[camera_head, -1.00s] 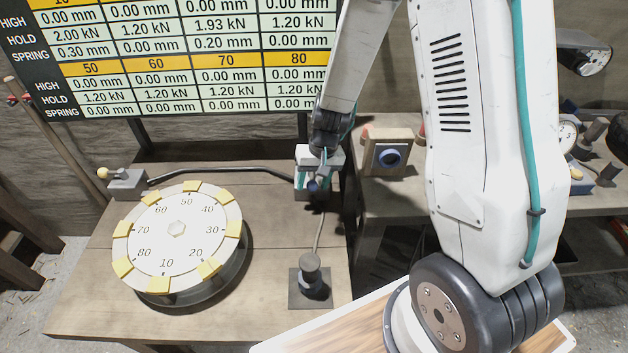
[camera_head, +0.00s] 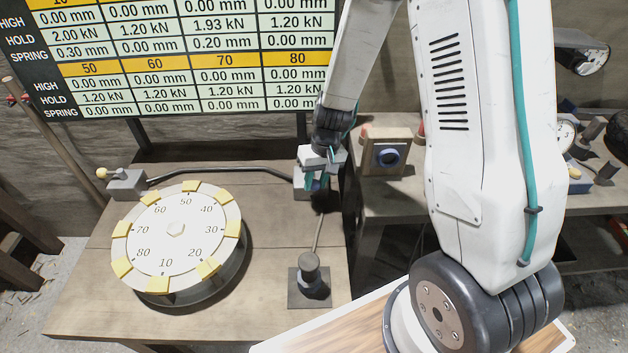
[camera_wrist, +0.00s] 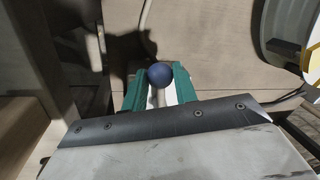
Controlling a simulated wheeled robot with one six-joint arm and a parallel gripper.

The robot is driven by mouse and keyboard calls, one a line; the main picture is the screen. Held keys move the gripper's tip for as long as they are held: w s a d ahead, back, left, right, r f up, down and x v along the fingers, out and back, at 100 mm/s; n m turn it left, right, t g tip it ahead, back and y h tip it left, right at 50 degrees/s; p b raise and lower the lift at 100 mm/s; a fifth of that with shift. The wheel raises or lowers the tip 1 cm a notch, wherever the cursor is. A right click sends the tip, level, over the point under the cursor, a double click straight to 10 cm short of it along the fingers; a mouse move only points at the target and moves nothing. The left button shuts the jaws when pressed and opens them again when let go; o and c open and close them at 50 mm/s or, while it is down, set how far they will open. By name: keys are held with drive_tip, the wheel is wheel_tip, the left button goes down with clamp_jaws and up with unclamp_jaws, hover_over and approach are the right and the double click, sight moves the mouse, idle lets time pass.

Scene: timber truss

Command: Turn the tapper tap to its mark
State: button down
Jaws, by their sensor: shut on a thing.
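My gripper (camera_head: 317,184) is at the back right of the wooden bench, over a small grey tap block that it mostly hides. In the wrist view, the two green fingers (camera_wrist: 160,88) close on a round dark blue knob (camera_wrist: 160,76) with a pale stem below it. I take this knob to be the tap's handle. The mark cannot be made out in either view. A dark pipe (camera_head: 220,172) runs from this block to another grey block (camera_head: 127,184) with a pale yellow knob at the left.
A round numbered dial (camera_head: 176,229) with yellow blocks on its rim fills the bench's left. A dark post on a square plate (camera_head: 310,289) stands in front of my gripper. A reading board (camera_head: 190,55) hangs behind.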

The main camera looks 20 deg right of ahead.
drive_tip(key=shift+w+d+n+g+h, duration=0.2)
drive_tip(key=shift+d+n, duration=0.5)
drive_tip(key=shift+n, duration=0.75)
drive_tip(key=shift+w+d+n+g, duration=0.1)
drive_tip(key=shift+d+n+g, duration=0.15)
drive_tip(key=shift+d+n, duration=0.85)
drive_tip(key=shift+w+d+n+g+h, duration=0.15)
drive_tip(key=shift+d+n+g, duration=0.15)
drive_tip(key=shift+n, duration=1.45)
drive_tip(key=shift+d, duration=0.1)
drive_tip(key=c, duration=1.1)
unclamp_jaws()
drive_tip(key=shift+r, duration=0.1)
wheel_tip(320, 180, up, 8)
drive_tip(key=w+d, duration=0.1)
drive_tip(key=shift+f, duration=0.25)
